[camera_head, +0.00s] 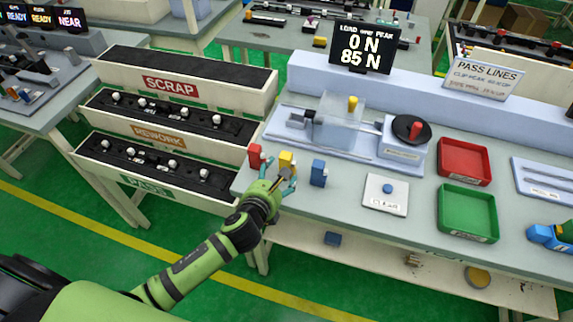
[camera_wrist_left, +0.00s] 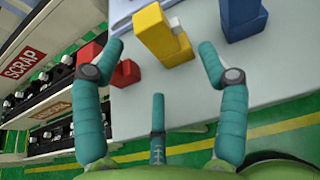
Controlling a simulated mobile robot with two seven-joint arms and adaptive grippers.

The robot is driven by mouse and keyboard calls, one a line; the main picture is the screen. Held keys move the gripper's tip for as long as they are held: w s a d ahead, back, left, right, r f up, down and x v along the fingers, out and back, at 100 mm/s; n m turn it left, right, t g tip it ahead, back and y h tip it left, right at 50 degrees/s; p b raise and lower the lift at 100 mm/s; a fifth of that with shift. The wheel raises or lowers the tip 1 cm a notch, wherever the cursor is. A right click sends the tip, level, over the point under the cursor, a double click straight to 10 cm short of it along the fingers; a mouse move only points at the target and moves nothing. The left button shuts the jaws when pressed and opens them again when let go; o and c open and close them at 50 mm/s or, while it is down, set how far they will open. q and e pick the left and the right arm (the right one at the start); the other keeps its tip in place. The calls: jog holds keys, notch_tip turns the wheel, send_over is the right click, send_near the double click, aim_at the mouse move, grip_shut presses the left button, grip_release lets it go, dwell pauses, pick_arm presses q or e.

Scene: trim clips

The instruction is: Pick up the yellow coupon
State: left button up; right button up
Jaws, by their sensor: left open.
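The yellow coupon (camera_head: 286,160) is an upright block on the grey bench near its front left corner. In the left wrist view the yellow coupon (camera_wrist_left: 157,34) stands just beyond and between the fingertips, with a small pale piece on its side. My left gripper (camera_head: 277,182) is open at the bench's front edge, its teal fingers spread around the near side of the coupon. The open fingers also show in the left wrist view (camera_wrist_left: 162,48), with nothing held between them. My right gripper is not in view.
A red block (camera_head: 255,157) stands close left of the yellow coupon and a blue block (camera_head: 318,173) close right. A clear-covered test rig (camera_head: 338,122) is behind. Red (camera_head: 464,160) and green (camera_head: 467,212) trays lie right. SCRAP, REWORK and PASS racks (camera_head: 170,88) stand left.

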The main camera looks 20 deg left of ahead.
aim_at(281, 165)
pick_arm(q)
jog(key=shift+p+x, duration=0.65)
jog(key=shift+x, duration=2.65)
jog(key=shift+a+r, duration=0.2)
jog(key=shift+r, duration=0.05)
jog(key=c, duration=1.3)
